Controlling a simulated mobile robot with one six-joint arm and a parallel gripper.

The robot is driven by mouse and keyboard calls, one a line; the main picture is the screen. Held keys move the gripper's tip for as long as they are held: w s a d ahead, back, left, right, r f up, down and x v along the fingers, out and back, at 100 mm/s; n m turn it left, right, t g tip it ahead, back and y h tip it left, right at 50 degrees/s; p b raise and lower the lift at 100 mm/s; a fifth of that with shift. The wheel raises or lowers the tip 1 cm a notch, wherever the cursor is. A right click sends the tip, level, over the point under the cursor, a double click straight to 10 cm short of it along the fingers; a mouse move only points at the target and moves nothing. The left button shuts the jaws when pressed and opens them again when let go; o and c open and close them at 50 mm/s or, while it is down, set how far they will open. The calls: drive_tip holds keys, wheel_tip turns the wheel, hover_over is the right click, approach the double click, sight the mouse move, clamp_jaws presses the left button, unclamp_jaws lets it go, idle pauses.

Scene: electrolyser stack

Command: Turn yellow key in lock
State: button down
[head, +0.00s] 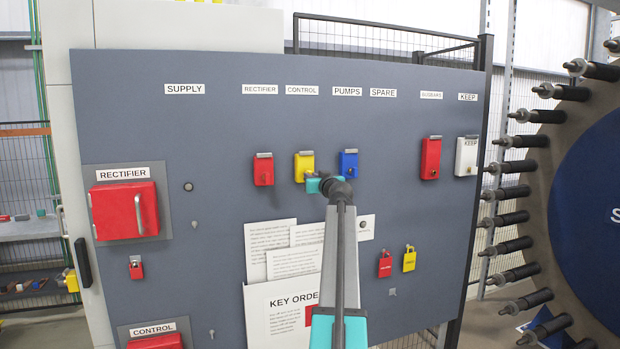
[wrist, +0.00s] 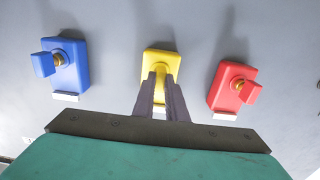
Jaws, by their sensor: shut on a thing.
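The yellow lock (head: 304,163) is mounted on the grey panel under the CONTROL label, between a red lock (head: 263,170) and a blue lock (head: 348,163). In the wrist view, which is upside down, the yellow lock (wrist: 158,55) is at the top middle. My gripper (wrist: 162,78) reaches straight to its face, with the two dark fingers close together, shut on the yellow key. The fingers hide most of the key and any keyway, so its turn angle cannot be told. In the head view my gripper (head: 313,185) partly covers the lock's lower edge.
In the wrist view the blue lock (wrist: 68,65) and red lock (wrist: 233,87) flank the fingers, each with its key sticking out. A document holder (head: 275,300) with papers hangs below. A red lock (head: 431,158) and a white KEEP lock (head: 466,157) are farther right.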

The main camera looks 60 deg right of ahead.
drive_tip(key=shift+w+n+b, duration=0.1)
drive_tip(key=shift+n+b, duration=1.3)
drive_tip(key=shift+b, duration=2.1)
drive_tip(key=shift+r+n+b, duration=0.15)
drive_tip(key=shift+n+b, duration=0.15)
drive_tip(key=shift+b, duration=0.3)
drive_tip(key=shift+n+b, duration=0.3)
drive_tip(key=shift+b, duration=0.65)
drive_tip(key=shift+n+b, duration=1.4)
drive_tip(key=shift+b, duration=1.35)
